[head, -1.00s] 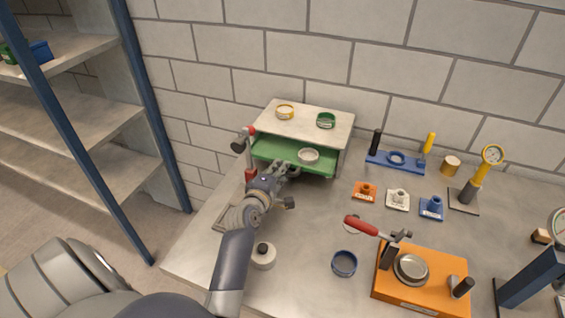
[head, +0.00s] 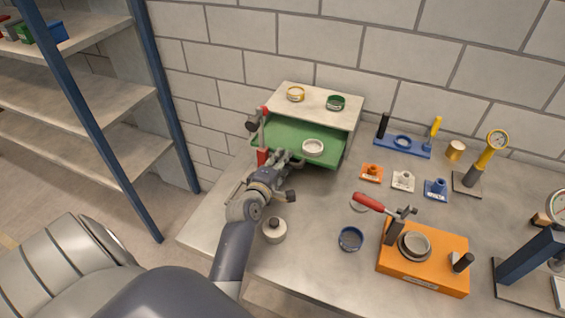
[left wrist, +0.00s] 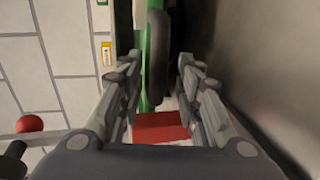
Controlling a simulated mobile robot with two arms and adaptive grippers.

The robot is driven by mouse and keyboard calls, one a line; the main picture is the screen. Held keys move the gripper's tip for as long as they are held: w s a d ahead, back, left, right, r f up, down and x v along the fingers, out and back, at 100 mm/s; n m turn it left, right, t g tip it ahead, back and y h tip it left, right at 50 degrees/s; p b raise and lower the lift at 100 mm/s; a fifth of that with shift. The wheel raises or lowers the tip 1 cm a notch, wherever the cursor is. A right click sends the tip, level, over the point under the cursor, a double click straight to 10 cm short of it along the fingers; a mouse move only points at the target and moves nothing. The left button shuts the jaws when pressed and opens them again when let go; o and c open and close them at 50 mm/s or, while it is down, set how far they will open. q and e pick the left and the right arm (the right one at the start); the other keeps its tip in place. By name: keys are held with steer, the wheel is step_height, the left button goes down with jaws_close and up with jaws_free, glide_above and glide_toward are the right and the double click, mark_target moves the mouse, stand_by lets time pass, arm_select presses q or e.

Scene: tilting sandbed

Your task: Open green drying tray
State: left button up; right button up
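The green drying tray (head: 285,139) is slid well out of its cabinet (head: 322,104) in the head view, and a white ring (head: 313,147) sits on it. My left gripper (head: 284,161) is at the tray's front edge. In the left wrist view my left gripper (left wrist: 158,75) has its fingers apart, on either side of a dark loop-shaped handle (left wrist: 157,60). A gap shows between the handle and the right finger. Green of the tray (left wrist: 145,70) shows beside the handle. My right gripper is out of view.
A red-topped post (head: 263,135) stands close to the tray's left side. A blue ring (head: 350,238) and an orange fixture (head: 422,272) stand to the right. Bench space before the tray's right side is clear.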

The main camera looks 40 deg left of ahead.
arm_select(q)
steer(key=shift+s+d, duration=0.1)
steer(key=shift+s, duration=0.05)
steer(key=v, duration=0.7)
steer(key=shift+s+r, duration=0.1)
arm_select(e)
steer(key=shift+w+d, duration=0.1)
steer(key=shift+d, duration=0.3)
